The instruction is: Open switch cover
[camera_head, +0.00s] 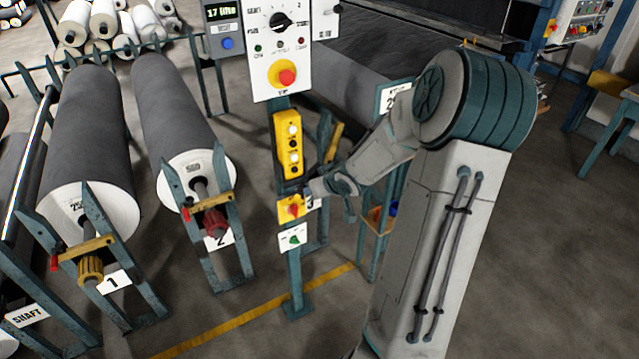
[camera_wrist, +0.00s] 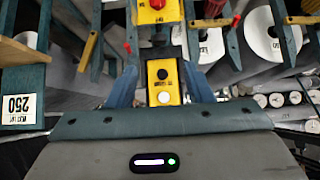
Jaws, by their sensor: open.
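A switch post stands in the middle of the head view. It carries a yellow box (camera_head: 288,146) with round white buttons, and below it a yellow plate with a red rotary switch (camera_head: 292,208). The red switch also shows at the top of the upside-down wrist view (camera_wrist: 157,4). I cannot clearly tell a separate cover on either. My gripper (camera_head: 309,190) is just right of the post, between the box's lower end and the red switch. In the wrist view, its blue fingers (camera_wrist: 160,72) are apart, with the yellow box (camera_wrist: 163,82) seen between them. Nothing shows held.
A white panel (camera_head: 268,52) with a black knob and red stop button tops the post. A white plate with a green mark (camera_head: 292,238) sits low on it. Grey rolls (camera_head: 178,105) on stands fill the left. Bare floor (camera_head: 560,260) lies right.

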